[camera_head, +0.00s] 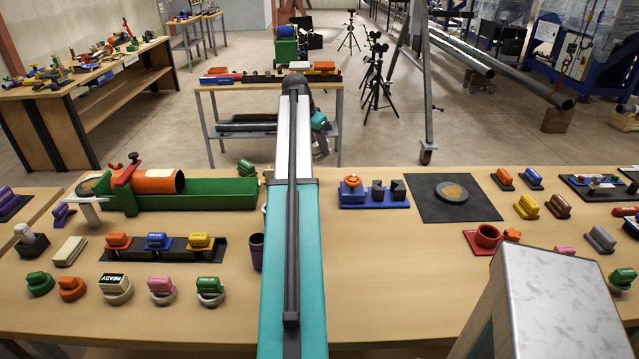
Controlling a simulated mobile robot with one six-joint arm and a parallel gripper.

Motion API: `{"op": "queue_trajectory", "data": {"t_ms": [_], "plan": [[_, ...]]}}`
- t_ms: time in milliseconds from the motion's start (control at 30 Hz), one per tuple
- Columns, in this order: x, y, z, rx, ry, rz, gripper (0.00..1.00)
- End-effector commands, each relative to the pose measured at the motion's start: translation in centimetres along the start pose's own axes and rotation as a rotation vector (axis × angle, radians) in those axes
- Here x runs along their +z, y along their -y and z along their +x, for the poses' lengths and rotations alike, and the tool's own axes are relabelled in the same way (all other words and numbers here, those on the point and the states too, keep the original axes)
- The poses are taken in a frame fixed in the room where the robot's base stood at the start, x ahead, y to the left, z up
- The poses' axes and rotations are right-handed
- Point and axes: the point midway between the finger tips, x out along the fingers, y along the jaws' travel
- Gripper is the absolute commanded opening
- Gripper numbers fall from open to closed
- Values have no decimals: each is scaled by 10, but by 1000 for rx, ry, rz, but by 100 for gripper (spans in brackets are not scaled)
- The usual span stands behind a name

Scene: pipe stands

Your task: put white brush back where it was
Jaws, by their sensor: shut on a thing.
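My arm's teal and white link runs up the middle of the view, over the table (400,285). My wrist parts show in teal and dark grey just right of its far end. The jaws of my gripper and anything in them are hidden behind the arm. I cannot make out a white brush with certainty. A cream block-shaped piece (70,250) lies at the table's left, and a white-topped dark piece (31,240) stands beside it.
A green fixture (200,195) holds an orange pipe (159,181). A dark rack (190,254) holds several coloured blocks. A black mat (425,205) bears a grey disc (452,192). The table's front right-centre is clear.

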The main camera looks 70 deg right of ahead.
Motion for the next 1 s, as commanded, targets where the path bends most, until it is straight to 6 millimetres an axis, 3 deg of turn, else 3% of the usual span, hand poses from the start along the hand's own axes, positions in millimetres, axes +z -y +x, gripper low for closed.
{"op": "queue_trajectory", "data": {"t_ms": [233, 600, 1000], "plan": [[5, 0, 11, 0, 1, -1, 0], [23, 0, 52, 0, 0, -2, 0], [24, 1, 58, -1, 0, -1, 0]]}}
